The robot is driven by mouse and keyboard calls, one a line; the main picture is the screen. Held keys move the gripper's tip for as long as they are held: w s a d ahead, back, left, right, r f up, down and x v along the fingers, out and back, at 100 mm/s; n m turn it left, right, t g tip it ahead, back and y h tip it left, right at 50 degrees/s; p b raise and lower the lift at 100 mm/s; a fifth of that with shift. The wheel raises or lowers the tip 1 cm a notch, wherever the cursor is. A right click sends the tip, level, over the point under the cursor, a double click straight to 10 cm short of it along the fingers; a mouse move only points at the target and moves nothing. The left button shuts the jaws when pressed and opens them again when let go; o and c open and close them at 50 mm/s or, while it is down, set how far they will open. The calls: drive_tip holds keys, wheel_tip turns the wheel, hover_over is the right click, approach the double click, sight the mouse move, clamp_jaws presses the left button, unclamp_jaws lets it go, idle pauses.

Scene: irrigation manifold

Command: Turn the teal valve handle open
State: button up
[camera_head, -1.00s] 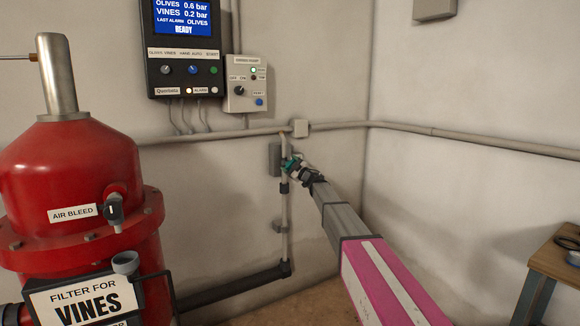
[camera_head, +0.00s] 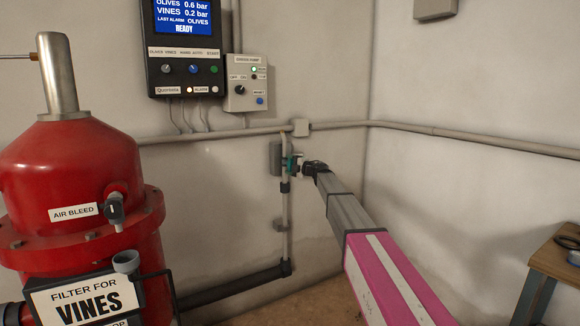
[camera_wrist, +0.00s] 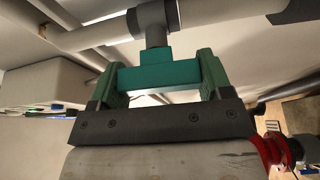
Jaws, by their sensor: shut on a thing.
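The teal valve handle (camera_wrist: 158,75) sits between the two green fingers of my gripper (camera_wrist: 158,68) in the wrist view. My gripper is shut on it, with one finger at each end of the handle. A grey stem joins the handle to a grey fitting (camera_wrist: 152,20) on the pipe. In the head view the teal handle (camera_head: 291,161) is small, on the vertical pipe near the corner, and looks roughly upright. My gripper (camera_head: 299,164) meets it from the right and partly hides it.
A red filter (camera_head: 75,190) labelled for vines stands at the left. A control panel (camera_head: 186,50) and a smaller switch box (camera_head: 246,82) hang on the wall above. A horizontal pipe (camera_head: 430,131) runs along the wall. A wooden stool (camera_head: 556,262) stands at the right.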

drive_tip(key=shift+n, duration=0.4)
drive_tip(key=o, duration=0.9)
drive_tip(key=shift+s, duration=0.1)
drive_tip(key=v, duration=1)
drive_tip(key=shift+s+d+r, duration=0.1)
drive_tip(key=shift+s+d, duration=0.05)
drive_tip(key=shift+d, duration=0.1)
